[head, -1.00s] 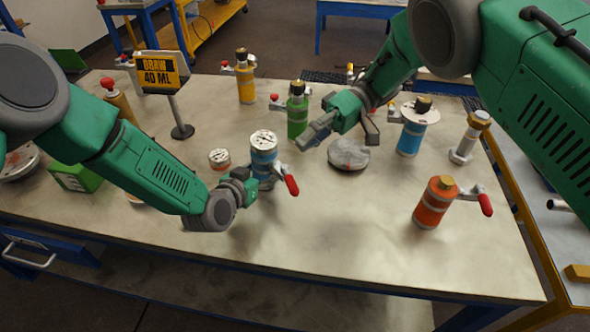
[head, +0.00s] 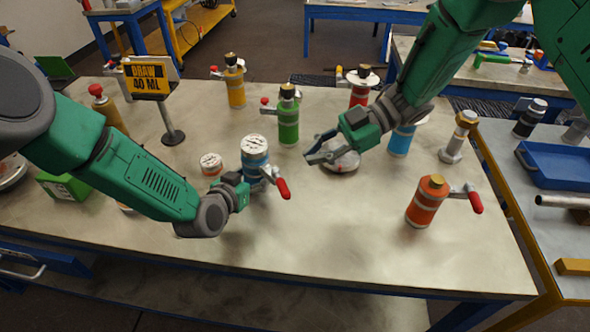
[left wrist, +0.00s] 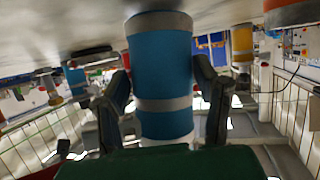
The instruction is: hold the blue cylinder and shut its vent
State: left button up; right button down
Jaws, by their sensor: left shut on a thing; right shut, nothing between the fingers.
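The blue cylinder (head: 254,154) stands upright on the table with a pale, speckled cap. Its red-handled vent lever (head: 282,188) sticks out low on its right side, slanting down. My left gripper (head: 250,184) is shut on the cylinder from the front left. In the left wrist view, the blue cylinder (left wrist: 162,75) with its grey bands stands between my left gripper's fingers (left wrist: 165,95). My right gripper (head: 312,156) is shut and empty, to the right of the cylinder and apart from it, above a grey round disc (head: 342,163).
A green cylinder (head: 288,120) stands behind. An orange cylinder (head: 427,202) with a red handle is at right. A second blue cylinder (head: 401,141) is partly hidden by my right arm. A small capped jar (head: 211,166) sits left of the held cylinder. The front table is clear.

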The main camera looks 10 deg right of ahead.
aim_at(284, 186)
pick_arm(q)
jog(key=shift+d+r, duration=0.1)
jog(key=shift+d, duration=0.3)
jog(key=shift+a, duration=0.2)
pick_arm(e)
jog(key=a+f, duration=0.5)
jog(key=a, duration=0.1)
jog(key=shift+s+a+f, duration=0.25)
jog(key=shift+f, duration=0.15)
pick_arm(q)
jog(key=shift+w, duration=0.1)
pick_arm(e)
jog(key=shift+w+d+f, duration=0.15)
jog(key=shift+d+f, duration=0.2)
jog(key=shift+f, duration=0.05)
pick_arm(q)
jog(key=shift+d, duration=0.1)
pick_arm(e)
jog(key=shift+d, duration=0.2)
jog(key=shift+d+f, duration=0.1)
jog(key=shift+d, duration=0.1)
jog(key=shift+w+d, duration=0.3)
jog(key=shift+d, duration=0.45)
jog(key=shift+a, duration=0.2)
